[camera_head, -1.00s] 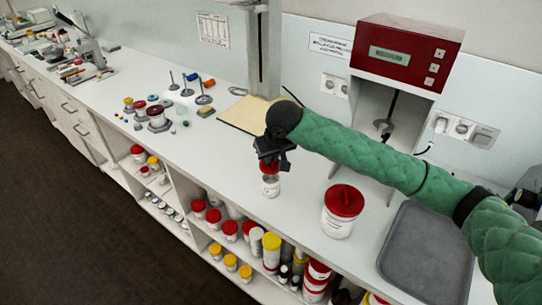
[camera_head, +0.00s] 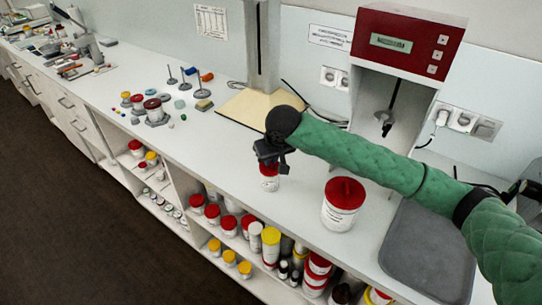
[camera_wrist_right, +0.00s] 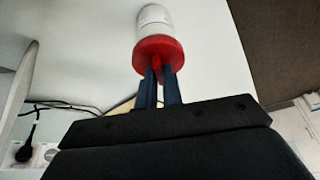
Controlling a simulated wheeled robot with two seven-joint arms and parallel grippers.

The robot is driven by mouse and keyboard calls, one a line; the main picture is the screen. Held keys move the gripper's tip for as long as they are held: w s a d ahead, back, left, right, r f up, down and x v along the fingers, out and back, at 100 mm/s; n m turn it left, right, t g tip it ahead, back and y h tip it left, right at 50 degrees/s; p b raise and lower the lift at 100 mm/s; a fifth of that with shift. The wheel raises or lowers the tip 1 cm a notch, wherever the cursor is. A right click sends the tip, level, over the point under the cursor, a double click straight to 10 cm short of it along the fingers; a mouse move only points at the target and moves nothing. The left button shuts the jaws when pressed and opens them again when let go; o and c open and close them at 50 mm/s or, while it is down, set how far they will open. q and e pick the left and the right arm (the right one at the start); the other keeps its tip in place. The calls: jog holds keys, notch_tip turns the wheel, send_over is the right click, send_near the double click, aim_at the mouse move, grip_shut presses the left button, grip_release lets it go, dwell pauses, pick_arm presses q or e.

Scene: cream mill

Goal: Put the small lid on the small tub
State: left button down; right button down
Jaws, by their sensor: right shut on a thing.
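The small tub (camera_head: 270,184) is white and stands upright on the bench, below my right gripper. The small red lid (camera_head: 269,171) is at the tub's top, in line with it; no gap shows between them. My right gripper (camera_head: 271,161) points down and is shut on the lid. The wrist view shows the two fingers (camera_wrist_right: 163,88) closed on the middle of the red lid (camera_wrist_right: 158,52), with the white tub (camera_wrist_right: 155,19) beyond it. Whether the lid is fully seated cannot be told. My left gripper is not in view.
A large white tub with a red lid (camera_head: 343,204) stands to the right, near a grey tray (camera_head: 425,250). A red mixing machine (camera_head: 408,42) stands behind. A cream board (camera_head: 250,108) lies behind the gripper. Shelves below hold several tubs.

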jog(key=shift+f, duration=0.15)
jog(key=shift+p, duration=1.1)
dwell(1.2)
jog(key=shift+f+p, duration=0.6)
jog(key=shift+p, duration=0.75)
dwell(1.9)
jog(key=c, duration=1)
grip_release()
jog(key=shift+s+r+p, duration=0.1)
jog(key=shift+r+p, duration=2.15)
